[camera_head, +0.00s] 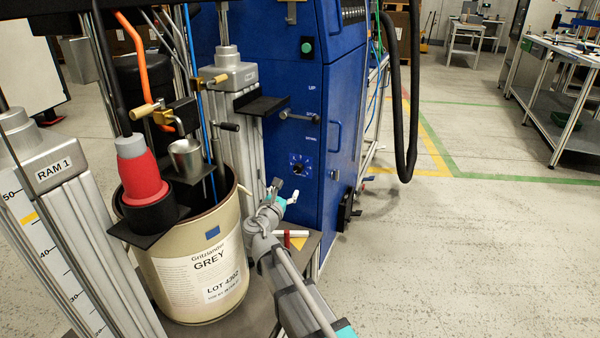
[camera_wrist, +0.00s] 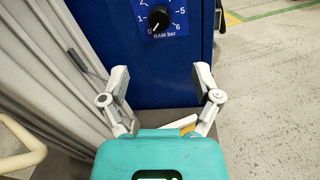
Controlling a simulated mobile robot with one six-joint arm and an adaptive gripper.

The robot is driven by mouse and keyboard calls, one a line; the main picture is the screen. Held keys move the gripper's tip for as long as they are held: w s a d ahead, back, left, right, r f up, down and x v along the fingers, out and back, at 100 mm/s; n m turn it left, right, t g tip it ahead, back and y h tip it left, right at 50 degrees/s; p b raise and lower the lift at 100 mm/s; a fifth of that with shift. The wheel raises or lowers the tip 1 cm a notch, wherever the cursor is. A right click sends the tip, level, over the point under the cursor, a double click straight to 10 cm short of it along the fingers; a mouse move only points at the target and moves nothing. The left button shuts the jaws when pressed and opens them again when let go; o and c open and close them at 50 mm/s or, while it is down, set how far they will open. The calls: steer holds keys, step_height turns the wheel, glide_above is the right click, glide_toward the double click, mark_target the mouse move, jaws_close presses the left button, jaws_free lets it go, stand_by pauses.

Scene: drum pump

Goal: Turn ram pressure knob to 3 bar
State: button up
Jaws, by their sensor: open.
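The ram pressure knob (camera_wrist: 159,18) is a black round knob on a blue panel, at the top of the wrist view. A dial marked "RAM bar" surrounds it, with 1, 5 and 6 readable; the top of the dial is cut off. Its white pointer mark seems to point lower left, toward the 0 end. In the head view the knob (camera_head: 299,164) is small on the blue cabinet's front. My gripper (camera_wrist: 162,74) is open and empty, its two fingers spread below the knob and apart from it. In the head view my gripper (camera_head: 284,191) is below and slightly left of the knob.
The blue cabinet (camera_head: 308,90) carries a lever handle (camera_head: 298,116) above the knob and a door handle at right. A grey ram column (camera_wrist: 55,70) stands close on the left. The Grey drum (camera_head: 195,262) is left of my arm. Floor at right is open.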

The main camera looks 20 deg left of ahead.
mark_target(298, 170)
steer(key=w, duration=1.1)
steer(key=shift+w+d, duration=0.35)
